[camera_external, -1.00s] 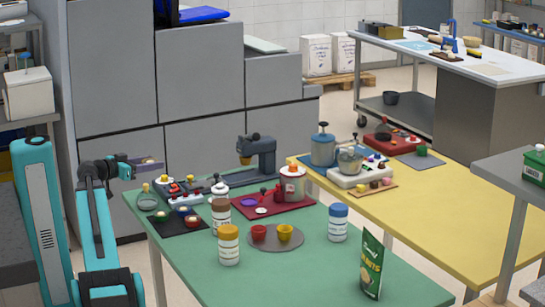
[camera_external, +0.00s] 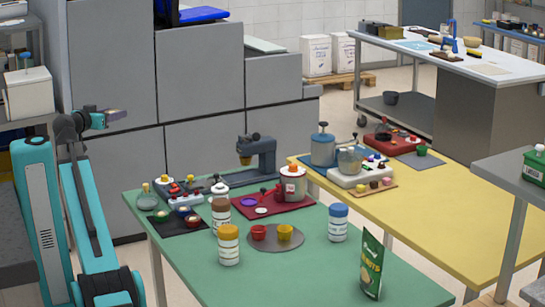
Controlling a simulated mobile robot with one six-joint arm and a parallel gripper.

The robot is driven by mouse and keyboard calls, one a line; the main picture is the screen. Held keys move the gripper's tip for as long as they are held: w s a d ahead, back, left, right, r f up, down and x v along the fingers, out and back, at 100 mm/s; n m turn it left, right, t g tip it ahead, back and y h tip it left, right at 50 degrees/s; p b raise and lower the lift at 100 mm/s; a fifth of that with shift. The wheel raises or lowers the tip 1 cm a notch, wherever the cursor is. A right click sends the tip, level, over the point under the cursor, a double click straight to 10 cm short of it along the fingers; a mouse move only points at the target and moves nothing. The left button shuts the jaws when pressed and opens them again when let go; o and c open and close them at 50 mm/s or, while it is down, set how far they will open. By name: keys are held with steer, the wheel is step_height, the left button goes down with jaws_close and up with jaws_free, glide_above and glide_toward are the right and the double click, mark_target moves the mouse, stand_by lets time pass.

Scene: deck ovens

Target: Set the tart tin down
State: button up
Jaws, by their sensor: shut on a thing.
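My gripper (camera_external: 105,117) is at the left, raised in front of the grey cabinets. It is shut on the tart tin (camera_external: 117,115), a small, shallow, brownish-grey piece at its tips. The tin is in the air, beyond the left edge of the green table (camera_external: 320,277), and nothing touches it from below. The tin is small in this view, and the gripper partly hides it.
The green table holds jars (camera_external: 229,246), a round grey mat (camera_external: 275,239) with red and yellow cups, a green pouch (camera_external: 371,264) and a dark red board (camera_external: 272,204). Its front middle is clear. A yellow table (camera_external: 450,195) adjoins it.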

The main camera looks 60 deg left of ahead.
steer(key=s+a+r+n+g+y, duration=0.2)
steer(key=s+r+n+g+y, duration=0.4)
steer(key=s+r, duration=0.7)
steer(key=s+n+g, duration=0.2)
steer(key=g, duration=0.2)
steer(key=shift+s+a+r+n, duration=0.15)
steer(key=shift+s+a+n, duration=0.05)
steer(key=shift+s+n, duration=0.1)
steer(key=shift+w, duration=0.15)
steer(key=w+d+m+t+h, duration=0.1)
steer(key=w+d+m+t, duration=0.2)
steer(key=w, duration=0.8)
steer(key=w+d+m+t+h, duration=0.15)
steer(key=w+d, duration=0.25)
steer(key=w, duration=0.7)
steer(key=w+d+m+t+h, duration=0.3)
steer(key=w+d+t, duration=0.2)
steer(key=w+d, duration=1.1)
steer(key=shift+w, duration=1.05)
